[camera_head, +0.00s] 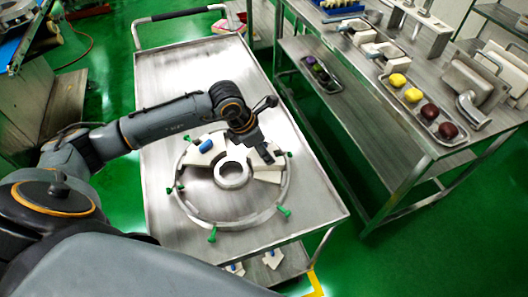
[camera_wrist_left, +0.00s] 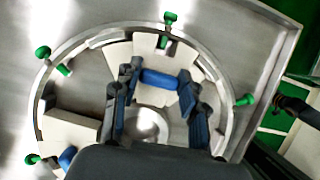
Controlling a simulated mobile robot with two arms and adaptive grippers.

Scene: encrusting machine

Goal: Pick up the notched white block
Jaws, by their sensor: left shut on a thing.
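A white wedge block (camera_wrist_left: 155,95) with a blue handle (camera_wrist_left: 160,79) lies inside the metal ring (camera_head: 188,205) on the cart. The same block (camera_head: 268,175) shows partly under my gripper in the head view. Its edges look stepped, but the fingers hide parts of it. My left gripper (camera_head: 262,150) is over this block, with its fingers shut on the blue handle. The block appears level with the ring; I cannot tell whether it is lifted. A second white block (camera_wrist_left: 70,131) with a blue handle lies in the same ring.
Green knobs (camera_head: 284,212) stick out around the ring, and a small metal hub (camera_head: 230,181) stands at its centre. The cart top (camera_head: 165,75) is bare at the back. A steel table (camera_head: 360,125) with trays stands to the right.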

